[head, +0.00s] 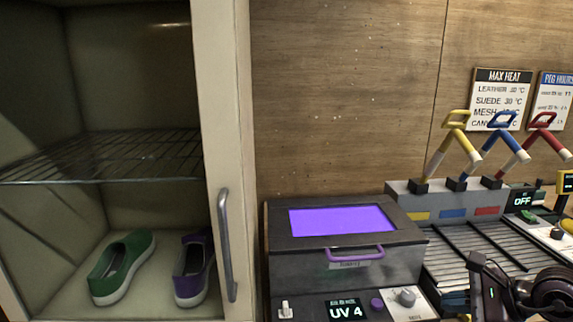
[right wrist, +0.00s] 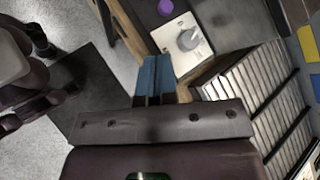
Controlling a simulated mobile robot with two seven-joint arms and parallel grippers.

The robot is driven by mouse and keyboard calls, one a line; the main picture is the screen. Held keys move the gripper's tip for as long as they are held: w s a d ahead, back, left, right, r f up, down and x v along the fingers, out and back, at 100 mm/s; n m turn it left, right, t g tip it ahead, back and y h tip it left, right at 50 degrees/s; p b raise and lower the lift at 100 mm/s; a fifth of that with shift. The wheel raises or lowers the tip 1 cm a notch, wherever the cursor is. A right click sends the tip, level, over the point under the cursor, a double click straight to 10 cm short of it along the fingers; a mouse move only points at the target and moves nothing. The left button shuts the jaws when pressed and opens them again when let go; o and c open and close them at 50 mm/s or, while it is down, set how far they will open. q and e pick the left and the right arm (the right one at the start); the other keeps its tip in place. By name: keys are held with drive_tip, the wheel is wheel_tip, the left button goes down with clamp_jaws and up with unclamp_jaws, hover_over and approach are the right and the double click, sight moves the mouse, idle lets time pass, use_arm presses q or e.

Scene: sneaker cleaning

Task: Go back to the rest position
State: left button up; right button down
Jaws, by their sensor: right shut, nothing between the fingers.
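My right gripper (head: 480,268) shows at the lower right of the head view, in front of the slatted rack. In the right wrist view its blue fingertips (right wrist: 153,76) are together with nothing between them. They point toward the front of the UV box, near its white knob panel (right wrist: 183,42), and appear apart from it. My left gripper is not in view.
A dark UV box (head: 345,265) has a glowing purple window, a closed lid and a display reading UV 4. The slatted rack (head: 475,240) with three coloured pegs reads OFF. An open cabinet (head: 232,130) holds a green shoe (head: 122,268) and a purple shoe (head: 194,270).

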drive_tip(key=w+a+r+m+t+y, duration=0.35)
drive_tip(key=r+m+t, duration=0.2)
drive_tip(key=m, duration=0.95)
drive_tip(key=s+d+f+m+t+h, duration=0.2)
drive_tip(key=s+f+m+h, duration=0.15)
drive_tip(key=f+m, duration=0.75)
drive_tip(key=s+d+f+m+t+h, duration=0.2)
drive_tip(key=f+m+h, duration=0.35)
drive_tip(key=m, duration=0.85)
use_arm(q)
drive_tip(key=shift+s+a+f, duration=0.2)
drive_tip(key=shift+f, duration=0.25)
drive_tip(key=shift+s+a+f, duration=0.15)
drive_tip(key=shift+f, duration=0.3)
use_arm(e)
drive_tip(key=s+a+f+m+g+h, duration=0.2)
drive_tip(key=s+a+f+m+g, duration=0.2)
drive_tip(key=s+f+m, duration=0.6)
drive_tip(key=s+f+g, duration=0.1)
drive_tip(key=s+f, duration=0.5)
drive_tip(key=s, duration=0.2)
drive_tip(key=shift+s+a+m, duration=0.15)
drive_tip(key=shift+m, duration=0.25)
